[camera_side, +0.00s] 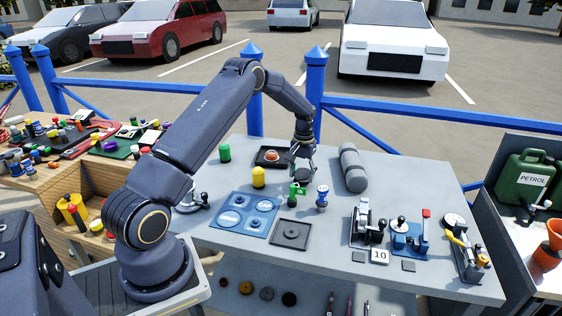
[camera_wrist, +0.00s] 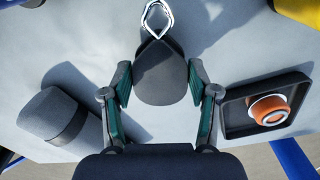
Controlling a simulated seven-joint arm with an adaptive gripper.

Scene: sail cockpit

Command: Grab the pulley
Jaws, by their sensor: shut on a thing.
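The pulley (camera_wrist: 160,78) is a dark grey, teardrop-shaped block with a shiny metal shackle (camera_wrist: 157,18) at its top end in the wrist view. My gripper (camera_wrist: 159,86) has its teal-padded fingers on both sides of the pulley's body and is shut on it. In the side view my gripper (camera_side: 303,171) is low over the back middle of the grey table, just right of a black tray. There the pulley is small and mostly hidden by the fingers. I cannot tell whether it touches the tabletop.
The black tray (camera_wrist: 230,120) holds an orange and white round part (camera_wrist: 270,109). A grey roll (camera_side: 352,168) lies right of my gripper. Blue railings run behind.

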